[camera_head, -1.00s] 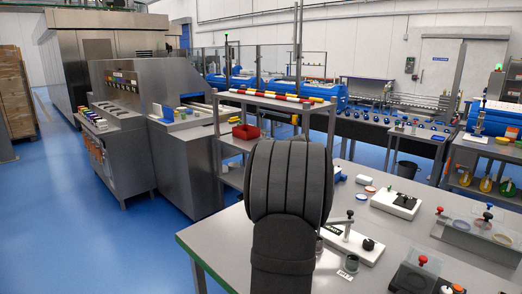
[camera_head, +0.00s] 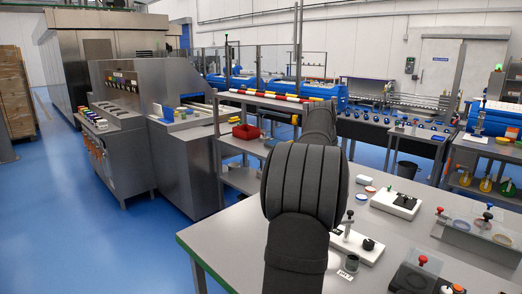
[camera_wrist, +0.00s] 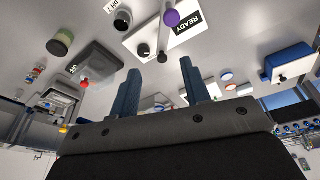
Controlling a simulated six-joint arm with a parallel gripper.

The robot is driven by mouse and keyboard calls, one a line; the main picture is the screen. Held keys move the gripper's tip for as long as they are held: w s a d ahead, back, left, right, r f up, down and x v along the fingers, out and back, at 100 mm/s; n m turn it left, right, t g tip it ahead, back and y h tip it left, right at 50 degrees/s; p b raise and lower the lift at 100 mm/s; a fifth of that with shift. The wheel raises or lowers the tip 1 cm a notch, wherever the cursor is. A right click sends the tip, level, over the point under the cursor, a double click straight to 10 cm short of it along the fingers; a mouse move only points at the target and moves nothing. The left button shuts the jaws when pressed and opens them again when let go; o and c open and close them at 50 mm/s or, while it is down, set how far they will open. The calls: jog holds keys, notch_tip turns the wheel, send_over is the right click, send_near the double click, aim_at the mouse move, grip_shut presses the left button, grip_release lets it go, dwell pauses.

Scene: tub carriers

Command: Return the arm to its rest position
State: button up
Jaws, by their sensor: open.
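My arm's dark, ribbed links rise in front of the table (camera_head: 222,238) in the head view and cover part of it. My gripper (camera_wrist: 158,80) shows in the wrist view with its two blue fingers apart and nothing between them. The fingers are clear of the white plate marked READY (camera_wrist: 165,35), which carries a black knob and a purple-topped piece. The gripper itself is hidden in the head view.
In the head view, a white fixture with a black knob (camera_head: 368,244), another white fixture (camera_head: 397,204) and a clear-covered box (camera_head: 480,230) stand on the table. A red bin (camera_head: 246,131) sits on the shelf behind. Bare table lies at the left front.

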jog(key=s+d+f+y, duration=0.1)
jog(key=d+f, duration=0.3)
jog(key=d, duration=0.9)
jog(key=shift+d+f+g+y, duration=0.3)
jog(key=shift+d+f+y, duration=0.05)
jog(key=shift+y, duration=0.45)
jog(key=o, duration=0.3)
jog(key=shift+w+a+r, duration=0.1)
jog(key=shift+a, duration=0.05)
jog(key=o, duration=1)
jog(key=w+a+r, duration=0.1)
jog(key=a+r, duration=0.1)
jog(key=w+a+r+n, duration=0.1)
jog(key=a+r, duration=0.2)
jog(key=a+r+n, duration=0.1)
jog(key=a+r, duration=0.1)
jog(key=a, duration=0.1)
jog(key=shift+w+a+r, duration=0.15)
jog(key=shift+w+r, duration=0.05)
jog(key=shift+w, duration=0.2)
jog(key=shift+c, duration=0.2)
jog(key=a+r+n, duration=0.2)
jog(key=a+r, duration=0.3)
jog(key=a, duration=0.2)
jog(key=f, duration=0.9)
jog(key=shift+d+f, duration=0.25)
notch_tip(320, 180, up, 10)
